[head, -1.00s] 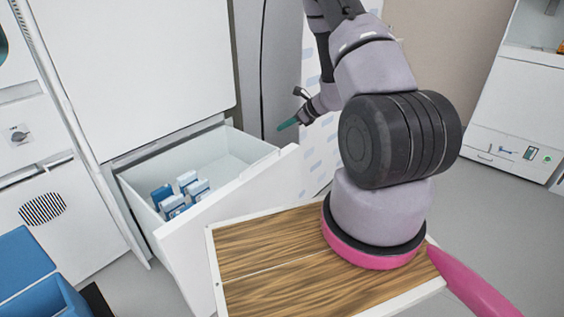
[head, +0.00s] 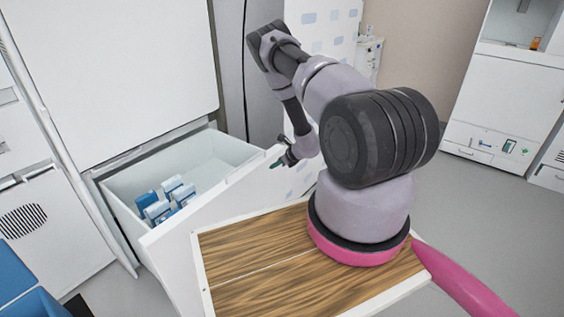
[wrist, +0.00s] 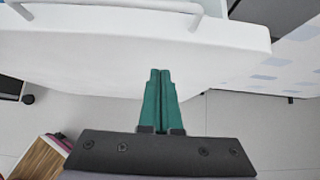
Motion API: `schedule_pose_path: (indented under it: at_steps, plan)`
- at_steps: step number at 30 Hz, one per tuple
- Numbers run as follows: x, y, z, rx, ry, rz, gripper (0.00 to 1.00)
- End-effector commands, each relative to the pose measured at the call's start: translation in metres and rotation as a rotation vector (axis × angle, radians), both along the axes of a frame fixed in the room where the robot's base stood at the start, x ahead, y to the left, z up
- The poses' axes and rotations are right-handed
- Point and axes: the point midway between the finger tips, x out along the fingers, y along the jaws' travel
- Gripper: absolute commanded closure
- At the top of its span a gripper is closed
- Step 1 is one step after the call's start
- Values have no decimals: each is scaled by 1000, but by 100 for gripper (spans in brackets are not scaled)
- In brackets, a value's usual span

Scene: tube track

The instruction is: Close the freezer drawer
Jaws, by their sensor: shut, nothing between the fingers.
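The white freezer drawer (head: 178,246) is pulled out from below the large white freezer door (head: 125,75) at left in the head view. Several small blue and white boxes (head: 172,192) sit inside it. My gripper (head: 276,163) is beside the right end of the drawer's front panel, near its top corner. In the wrist view the green fingers (wrist: 158,85) are together and empty, pointing at the white drawer front (wrist: 110,55). I cannot tell whether they touch it. A white bar handle (wrist: 110,6) shows at the top edge there.
My wood-topped base (head: 265,255) is close to the drawer front. A blue bin (head: 25,290) stands at the lower left. White cabinets (head: 500,110) stand at the far right. The grey floor (head: 470,215) on the right is clear.

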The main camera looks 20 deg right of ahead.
Motion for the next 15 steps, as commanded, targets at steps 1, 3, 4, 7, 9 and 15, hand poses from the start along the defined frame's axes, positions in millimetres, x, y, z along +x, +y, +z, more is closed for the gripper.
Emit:
schedule_pose_path:
  at_steps: [1, 3, 4, 7, 9, 15]
  plan:
    - [8, 5, -3, -1, -2, 4, 100]
    - [17, 11, -2, -1, -2, 3, 100]
    - [21, 13, -2, 0, -2, 3, 100]
    - [29, 17, -2, -1, -1, 1, 100]
    - [33, 19, -2, -1, 0, 1, 100]
    - [36, 21, -2, 0, 0, 0, 100]
